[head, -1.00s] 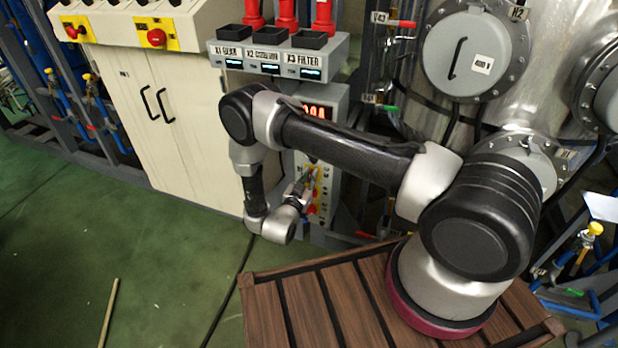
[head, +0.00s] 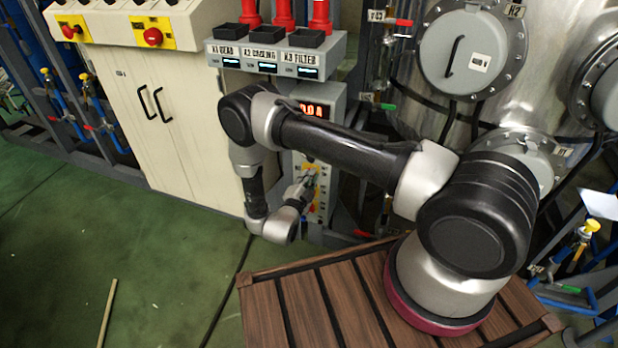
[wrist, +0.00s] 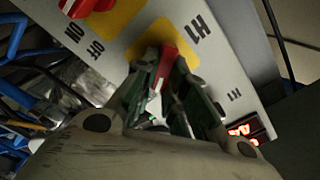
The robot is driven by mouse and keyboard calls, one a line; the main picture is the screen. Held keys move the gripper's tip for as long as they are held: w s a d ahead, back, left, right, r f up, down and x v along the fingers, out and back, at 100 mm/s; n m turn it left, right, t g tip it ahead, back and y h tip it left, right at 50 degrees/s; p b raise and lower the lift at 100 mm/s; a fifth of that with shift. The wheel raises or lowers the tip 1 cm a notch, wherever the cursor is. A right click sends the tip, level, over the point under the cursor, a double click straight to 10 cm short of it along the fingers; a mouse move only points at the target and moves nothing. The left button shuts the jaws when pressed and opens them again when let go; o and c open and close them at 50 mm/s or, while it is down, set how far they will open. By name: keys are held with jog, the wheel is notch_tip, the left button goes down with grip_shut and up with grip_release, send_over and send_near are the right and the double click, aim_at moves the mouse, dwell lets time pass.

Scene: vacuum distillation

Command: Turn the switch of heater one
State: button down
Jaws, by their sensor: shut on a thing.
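The heater one switch (wrist: 168,62) is a red knob on a yellow patch beside the label H1 in the wrist view. My gripper (wrist: 160,82) is shut on this knob, with a dark green-grey finger on each side. In the head view my gripper (head: 307,181) reaches the front of the grey control box (head: 325,172) at a yellow patch. The knob itself is mostly hidden there by the fingers.
A second red knob (wrist: 82,6) on yellow, with ON and OFF marks nearby, lies at the wrist view's upper left. A red-lit display (head: 313,109) tops the box. A cream cabinet (head: 160,105) stands left, a steel vessel (head: 520,85) right.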

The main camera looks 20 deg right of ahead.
jog(key=m, duration=0.6)
jog(key=shift+d+f, duration=0.1)
jog(key=shift+f, duration=0.25)
jog(key=shift+s, duration=0.1)
jog(key=c, duration=1.5)
grip_release()
jog(key=shift+o, duration=0.2)
jog(key=v, duration=1.2)
